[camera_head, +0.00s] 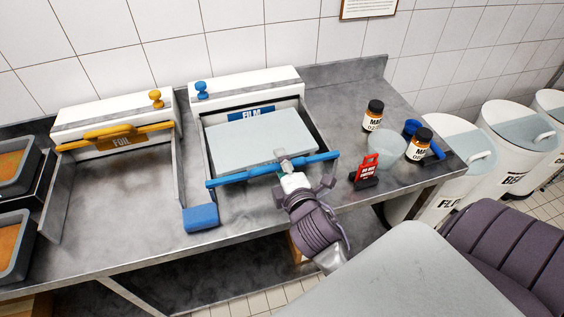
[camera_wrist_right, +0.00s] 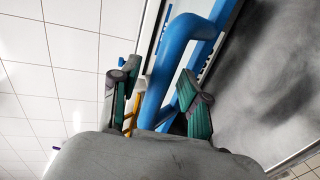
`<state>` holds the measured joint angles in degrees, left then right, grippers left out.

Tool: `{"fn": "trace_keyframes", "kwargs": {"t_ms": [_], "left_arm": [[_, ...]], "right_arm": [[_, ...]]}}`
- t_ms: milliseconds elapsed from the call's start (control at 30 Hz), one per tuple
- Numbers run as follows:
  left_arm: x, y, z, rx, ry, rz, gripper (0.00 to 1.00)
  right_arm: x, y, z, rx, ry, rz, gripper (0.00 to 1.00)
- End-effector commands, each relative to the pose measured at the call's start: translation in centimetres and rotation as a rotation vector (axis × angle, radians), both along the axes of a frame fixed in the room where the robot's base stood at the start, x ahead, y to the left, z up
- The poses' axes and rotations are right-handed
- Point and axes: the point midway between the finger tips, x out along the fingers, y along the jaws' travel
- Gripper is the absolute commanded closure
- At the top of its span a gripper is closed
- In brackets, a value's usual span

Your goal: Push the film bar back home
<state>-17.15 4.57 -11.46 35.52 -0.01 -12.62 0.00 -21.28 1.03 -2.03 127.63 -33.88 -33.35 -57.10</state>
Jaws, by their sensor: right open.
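The blue film bar (camera_head: 235,177) lies across the front end of the film station's side rails, well away from the white film housing (camera_head: 245,87) at the back. A blue FILM label (camera_head: 252,113) shows under the housing. A pale flat slab (camera_head: 258,145) lies between housing and bar. My right gripper (camera_head: 298,178) is at the bar, right of its middle. In the right wrist view its open fingers stand on either side of the blue bar's handle (camera_wrist_right: 172,62); firm contact cannot be told. My left gripper is not in view.
The foil station (camera_head: 115,95) with its yellow bar (camera_head: 75,145) stands left. Jars (camera_head: 373,115), a bowl (camera_head: 386,146) and a red sign (camera_head: 367,168) stand right. Food trays (camera_head: 14,225) are far left.

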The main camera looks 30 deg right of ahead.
Motion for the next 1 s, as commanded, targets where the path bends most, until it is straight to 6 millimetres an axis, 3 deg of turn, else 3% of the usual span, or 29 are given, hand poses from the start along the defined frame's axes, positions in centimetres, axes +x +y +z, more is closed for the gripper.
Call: {"fn": "trace_keyframes", "kwargs": {"t_ms": [233, 533, 1000], "left_arm": [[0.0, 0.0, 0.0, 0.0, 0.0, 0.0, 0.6], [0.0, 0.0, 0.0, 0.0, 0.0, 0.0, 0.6], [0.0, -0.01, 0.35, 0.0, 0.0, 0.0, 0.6]], "right_arm": [[0.06, -0.02, -0.04, 0.0, 0.0, 0.0, 0.55], [0.04, 0.0, -0.05, 0.0, 0.0, 0.0, 1.0], [0.85, -0.23, 0.04, 0.0, 0.001, 0.001, 1.0]]}}
